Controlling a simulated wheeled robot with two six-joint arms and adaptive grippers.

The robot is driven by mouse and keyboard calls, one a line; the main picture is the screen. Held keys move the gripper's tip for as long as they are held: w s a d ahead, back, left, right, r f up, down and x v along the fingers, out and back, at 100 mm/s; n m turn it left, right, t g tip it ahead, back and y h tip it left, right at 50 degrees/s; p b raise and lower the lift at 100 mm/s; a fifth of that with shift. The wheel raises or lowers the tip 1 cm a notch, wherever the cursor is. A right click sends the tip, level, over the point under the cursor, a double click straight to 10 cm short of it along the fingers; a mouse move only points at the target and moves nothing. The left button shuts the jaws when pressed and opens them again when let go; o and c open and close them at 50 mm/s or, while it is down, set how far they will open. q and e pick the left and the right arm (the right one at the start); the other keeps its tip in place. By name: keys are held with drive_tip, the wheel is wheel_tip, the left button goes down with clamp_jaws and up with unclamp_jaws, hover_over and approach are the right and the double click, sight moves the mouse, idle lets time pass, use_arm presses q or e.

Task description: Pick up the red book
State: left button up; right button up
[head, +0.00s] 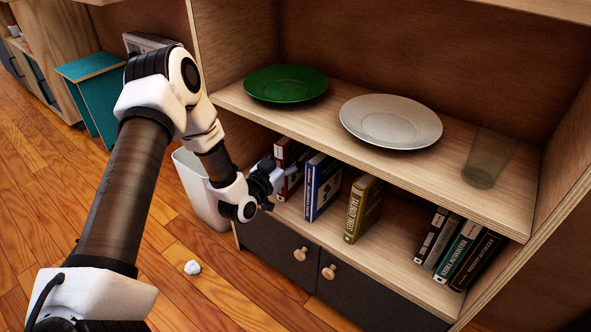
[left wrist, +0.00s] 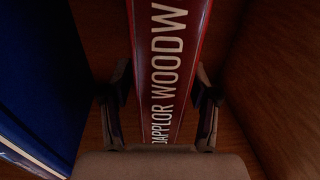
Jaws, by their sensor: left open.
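The red book (left wrist: 168,70) stands upright in the left wrist view, its spine with white lettering facing me. In the head view the red book (head: 292,163) is at the left end of the lower shelf, partly hidden by my gripper. My left gripper (head: 264,184) is at the front of that shelf, right by the book. In the left wrist view the left gripper (left wrist: 162,88) is open, with one finger on each side of the spine and dark gaps between. My right gripper is in neither view.
A blue book (head: 322,186) stands close to the right of the red one; an olive book (head: 363,208) and several leaning books (head: 457,246) stand farther right. The upper shelf holds a green plate (head: 286,83), a white plate (head: 390,121) and a glass (head: 490,160). A white bin (head: 200,190) stands left.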

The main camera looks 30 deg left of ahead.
use_arm(q)
drive_tip(key=shift+w, duration=0.85)
clamp_jaws()
drive_tip(key=shift+r, duration=0.15)
